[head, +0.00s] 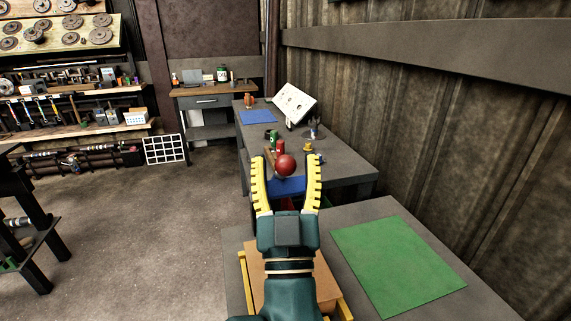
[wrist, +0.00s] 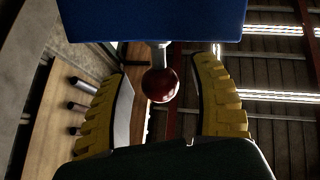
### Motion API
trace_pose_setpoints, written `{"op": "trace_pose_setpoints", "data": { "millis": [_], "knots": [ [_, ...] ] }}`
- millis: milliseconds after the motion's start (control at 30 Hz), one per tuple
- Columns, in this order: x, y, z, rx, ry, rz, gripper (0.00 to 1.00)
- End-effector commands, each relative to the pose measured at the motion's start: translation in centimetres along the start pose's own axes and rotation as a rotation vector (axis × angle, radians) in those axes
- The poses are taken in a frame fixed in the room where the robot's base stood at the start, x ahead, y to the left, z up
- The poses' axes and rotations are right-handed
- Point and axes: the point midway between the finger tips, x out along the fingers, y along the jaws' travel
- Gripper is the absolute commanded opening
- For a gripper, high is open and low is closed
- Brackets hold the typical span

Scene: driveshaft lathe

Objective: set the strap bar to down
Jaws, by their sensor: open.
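A dark red ball knob (head: 285,167) shows between the fingers of my gripper (head: 286,157) in the head view. In the wrist view the same red ball (wrist: 160,85) sits on a short pale stem below a blue block (wrist: 150,18). My gripper (wrist: 161,66) is open, with one yellow finger on each side of the ball and a visible gap to both. A strip of blue (head: 287,186) shows between the fingers in the head view. No part is clearly recognisable as the strap bar; the ball knob may belong to it, but I cannot tell.
A brown box in a yellow frame (head: 243,275) lies partly hidden under my arm. A green mat (head: 397,264) lies on the near table at right. The bench behind holds small items, a blue mat (head: 257,117) and a tilted white panel (head: 295,103). A wall (head: 430,130) bounds the right.

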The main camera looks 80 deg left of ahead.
Motion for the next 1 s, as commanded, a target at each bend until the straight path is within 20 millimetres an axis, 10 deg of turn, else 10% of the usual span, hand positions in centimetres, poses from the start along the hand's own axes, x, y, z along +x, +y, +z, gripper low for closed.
{"op": "trace_pose_setpoints", "data": {
  "millis": [267,700,1000],
  "knots": [
    [-0.5,0.1,0.1,0.001,-0.001,0.001,0.62],
    [-10.2,0.1,0.0,0.0,-0.002,0.006,0.62],
    [-12.1,0.0,0.0,0.0,0.001,0.0,0.62]
  ]
}}
